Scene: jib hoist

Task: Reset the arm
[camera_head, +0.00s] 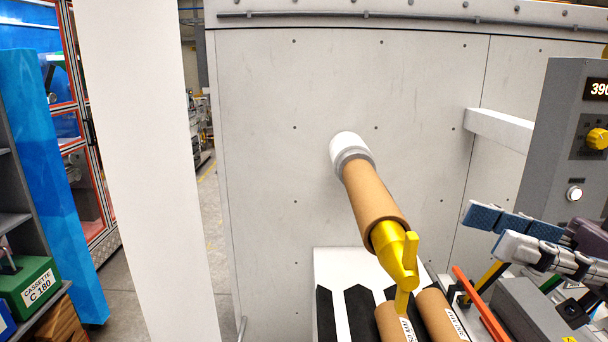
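My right gripper (484,229) is at the right edge of the head view, pointing left, with blue finger pads. Its two fingers look apart, and nothing shows between them. It is to the right of a brown roll (370,200), clear of it in the picture. That roll points out from the pale wall on a white and grey round end piece (349,150). A yellow fitting (400,262) with an upright lever sits at the roll's near end. My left gripper is out of view.
Brown labelled rolls (434,308) lie on a black and white rack (335,262) below. A grey control box (565,150) with a yellow knob stands at right. A white post (150,170) rises at left, beside a shelf with a green cassette (33,285). A red bar (480,305) is below my gripper.

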